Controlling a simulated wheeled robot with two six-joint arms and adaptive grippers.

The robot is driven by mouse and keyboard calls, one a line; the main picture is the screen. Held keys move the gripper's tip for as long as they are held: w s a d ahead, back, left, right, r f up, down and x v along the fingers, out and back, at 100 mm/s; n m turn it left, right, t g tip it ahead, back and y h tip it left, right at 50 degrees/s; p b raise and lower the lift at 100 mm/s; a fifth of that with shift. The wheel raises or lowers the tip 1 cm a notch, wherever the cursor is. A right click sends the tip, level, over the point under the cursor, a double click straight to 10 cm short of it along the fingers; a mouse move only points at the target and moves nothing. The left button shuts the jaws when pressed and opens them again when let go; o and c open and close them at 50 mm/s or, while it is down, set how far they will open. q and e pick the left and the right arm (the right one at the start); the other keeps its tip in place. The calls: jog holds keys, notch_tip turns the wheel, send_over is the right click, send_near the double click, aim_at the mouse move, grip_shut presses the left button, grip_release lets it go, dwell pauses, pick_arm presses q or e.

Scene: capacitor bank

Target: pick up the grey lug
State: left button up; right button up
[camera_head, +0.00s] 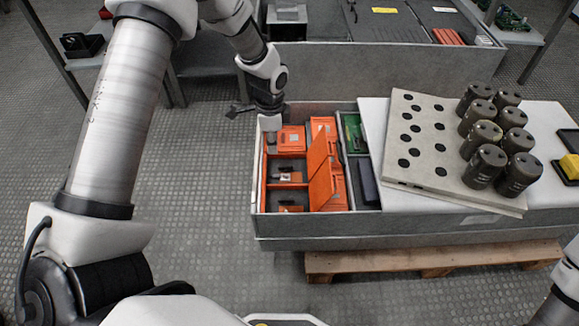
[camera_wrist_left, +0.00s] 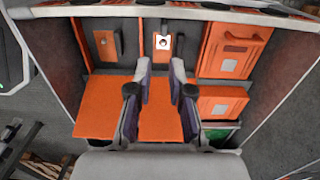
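An orange-lidded parts box has two open compartments. In the left wrist view, a small grey piece with a bright spot, which looks like the lug (camera_wrist_left: 163,42), lies in the middle compartment. In the left wrist view the lug is beyond the fingertips, not touched. My right gripper is out of view.
Raised orange lids (camera_head: 320,172) stand to the right of the open compartments. The grey crate wall (camera_head: 257,190) surrounds the box. A perforated plate (camera_head: 418,140) and several dark capacitors (camera_head: 485,167) sit on the white surface to the right.

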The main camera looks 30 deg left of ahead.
pick_arm(q)
jog(key=b, duration=0.6)
send_over(275, 175)
jog(key=f, duration=0.7)
jog(key=shift+d, duration=0.2)
jog(key=f+b, duration=0.2)
jog(key=f, duration=0.1)
jog(key=f+b, duration=0.3)
jog(key=f, duration=0.1)
jog(key=shift+a+f, duration=0.2)
jog(key=shift+f, duration=0.1)
jog(key=shift+r, duration=0.2)
grip_shut()
